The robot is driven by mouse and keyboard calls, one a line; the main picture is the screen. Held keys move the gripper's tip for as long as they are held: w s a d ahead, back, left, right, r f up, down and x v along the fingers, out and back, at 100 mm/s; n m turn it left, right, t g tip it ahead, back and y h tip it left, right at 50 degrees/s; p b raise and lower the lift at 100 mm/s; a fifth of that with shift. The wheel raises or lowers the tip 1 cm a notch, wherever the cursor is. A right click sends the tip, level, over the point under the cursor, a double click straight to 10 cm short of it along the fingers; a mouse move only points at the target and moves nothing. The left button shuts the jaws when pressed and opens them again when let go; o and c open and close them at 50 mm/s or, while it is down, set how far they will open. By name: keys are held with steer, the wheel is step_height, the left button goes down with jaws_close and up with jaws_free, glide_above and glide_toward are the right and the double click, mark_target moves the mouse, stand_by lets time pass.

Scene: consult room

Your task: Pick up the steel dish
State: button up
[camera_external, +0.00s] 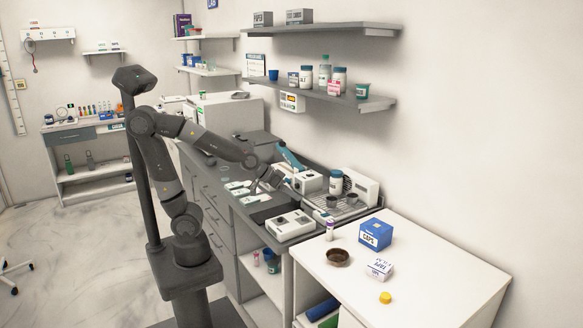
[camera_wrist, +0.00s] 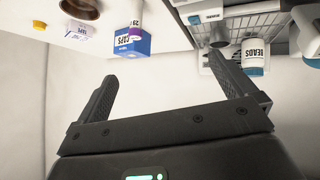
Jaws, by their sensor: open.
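No dish in view is plainly steel. A round, brown-looking metal dish (camera_external: 338,257) sits on the white cabinet top at the front right; part of it shows at the top left of the wrist view (camera_wrist: 80,8). Small dark grey cups (camera_external: 331,202) stand on the wire rack by the grey counter's right end, and one shows in the wrist view (camera_wrist: 219,36). I cannot tell which is the steel dish. My gripper (camera_external: 271,183) is above the grey counter, left of the rack. Its fingers (camera_wrist: 163,68) are spread wide with nothing between them.
A white device (camera_external: 289,226) sits at the counter's front. A shelf (camera_external: 340,95) overhangs the counter.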

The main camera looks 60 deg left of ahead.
steer(key=w+d+f+t, duration=0.1)
steer(key=w+d+f, duration=0.15)
steer(key=d, duration=0.45)
steer(key=t, duration=0.4)
glide_toward(345, 256)
steer(key=r, duration=0.1)
steer(key=a+r, duration=0.1)
steer(key=r, duration=0.1)
steer(key=shift+a+r, duration=0.25)
steer(key=shift+r, duration=0.05)
steer(key=shift+t+y, duration=0.6)
steer(key=s+f, duration=0.1)
steer(key=s+d+f, duration=0.1)
steer(key=s+f, duration=0.1)
steer(key=shift+s+d+f, duration=0.1)
steer(key=shift+s+d, duration=0.25)
steer(key=shift+s+f, duration=0.2)
steer(key=shift+s, duration=0.15)
steer(key=shift+d+t, duration=0.1)
steer(key=shift+t, duration=0.2)
steer(key=x, duration=1)
steer(key=shift+w+f, duration=0.25)
steer(key=shift+w, duration=0.05)
steer(key=c, duration=1)
